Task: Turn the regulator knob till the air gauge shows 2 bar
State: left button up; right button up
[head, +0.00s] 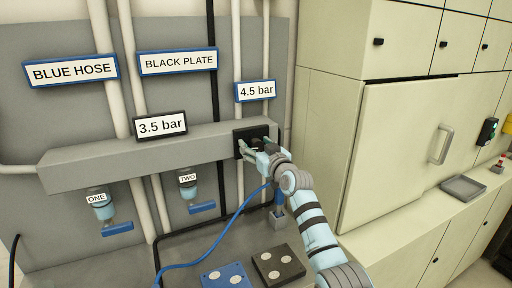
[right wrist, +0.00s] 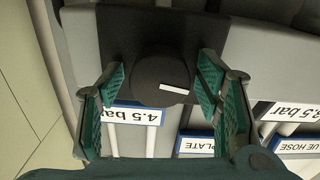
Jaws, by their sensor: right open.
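The regulator knob (right wrist: 158,72) is round and black with a white mark, on a black square plate (right wrist: 117,30). In the head view the black plate (head: 240,135) sits at the right end of the grey manifold, and my gripper partly hides it. My right gripper (head: 257,147) is open, with its green-padded fingers on either side of the knob in the right wrist view; I cannot tell if they touch it. A black-framed display (head: 161,126) on the manifold reads 3.5 bar. A blue-framed sign (head: 255,91) above the knob reads 4.5 bar. My left gripper is out of view.
Signs read BLUE HOSE (head: 71,71) and BLACK PLATE (head: 178,61). Valves labelled ONE (head: 101,205) and TWO (head: 188,185) with blue handles hang below the manifold. A blue plate (head: 227,276) and a black plate (head: 279,265) lie below. A blue hose (head: 213,240) runs near my arm.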

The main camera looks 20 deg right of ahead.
jog(key=c, duration=1.2)
jog(key=shift+f, duration=0.1)
jog(key=shift+f+n+b, duration=0.1)
jog(key=shift+n+b, duration=0.9)
jog(key=shift+b, duration=0.05)
jog(key=n+b, duration=0.1)
jog(key=n, duration=0.1)
jog(key=shift+a+n+b, duration=0.1)
jog(key=shift+n+b, duration=0.2)
jog(key=shift+b, duration=0.1)
jog(key=n+b, duration=0.1)
jog(key=n, duration=0.2)
jog(key=shift+b, duration=0.3)
jog(key=shift+a+n+b, duration=0.1)
jog(key=shift+n+b, duration=0.25)
jog(key=shift+n, duration=1.05)
